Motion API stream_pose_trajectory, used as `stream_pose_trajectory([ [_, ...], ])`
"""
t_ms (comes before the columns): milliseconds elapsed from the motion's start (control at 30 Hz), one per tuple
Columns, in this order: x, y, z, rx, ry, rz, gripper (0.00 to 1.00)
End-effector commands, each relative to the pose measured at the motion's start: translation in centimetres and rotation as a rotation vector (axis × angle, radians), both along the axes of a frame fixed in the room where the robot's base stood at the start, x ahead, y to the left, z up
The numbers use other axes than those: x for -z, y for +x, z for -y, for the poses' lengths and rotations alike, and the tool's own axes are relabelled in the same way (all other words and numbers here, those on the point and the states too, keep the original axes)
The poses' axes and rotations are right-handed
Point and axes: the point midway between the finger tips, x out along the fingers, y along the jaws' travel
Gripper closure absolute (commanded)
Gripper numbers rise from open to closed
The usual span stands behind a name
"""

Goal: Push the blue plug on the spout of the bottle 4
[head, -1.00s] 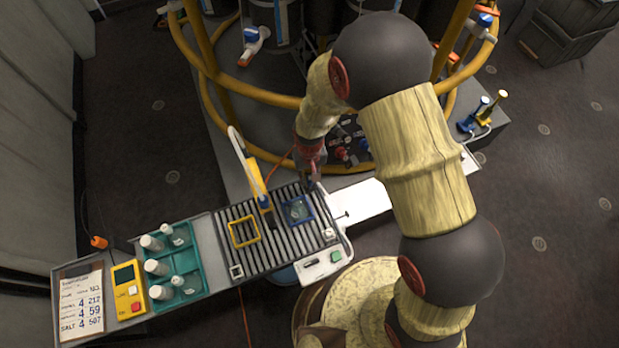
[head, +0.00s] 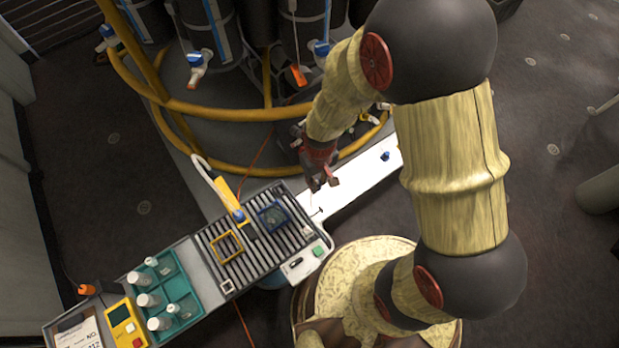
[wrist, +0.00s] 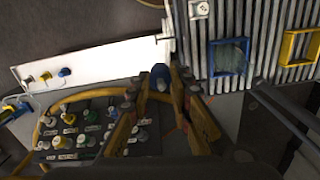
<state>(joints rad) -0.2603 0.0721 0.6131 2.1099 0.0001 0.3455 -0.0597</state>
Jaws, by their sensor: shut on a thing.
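My gripper (head: 320,183) hangs over the right end of the slatted tray, near the white shelf. In the wrist view, my gripper (wrist: 159,84) is shut on a small blue plug (wrist: 160,74) between its fingertips. In the head view the held plug is hard to make out. Dark bottles (head: 212,22) stand in the round yellow-railed rack. White spouts with blue parts hang at their fronts, one at the left (head: 199,66) and one nearer the middle (head: 320,50). I cannot read which is bottle 4.
The slatted tray holds a blue frame (head: 272,216) and a yellow frame (head: 227,246). A teal rack (head: 180,288) with white-capped bottles and a yellow meter (head: 124,322) stand at the left. A yellow rail (head: 220,112) runs in front of the bottles. The white shelf (head: 355,185) is mostly clear.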

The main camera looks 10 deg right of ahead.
Motion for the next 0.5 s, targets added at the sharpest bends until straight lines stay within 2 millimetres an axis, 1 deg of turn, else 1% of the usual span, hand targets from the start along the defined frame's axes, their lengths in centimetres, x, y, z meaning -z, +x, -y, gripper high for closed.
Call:
stream_pose_trajectory([
  [400, -0.05, -0.11, 0.17, 0.000, 0.000, -0.001, 0.94],
  [500, -0.13, 0.34, 0.31, 0.008, 0.000, 0.000, 0.94],
])
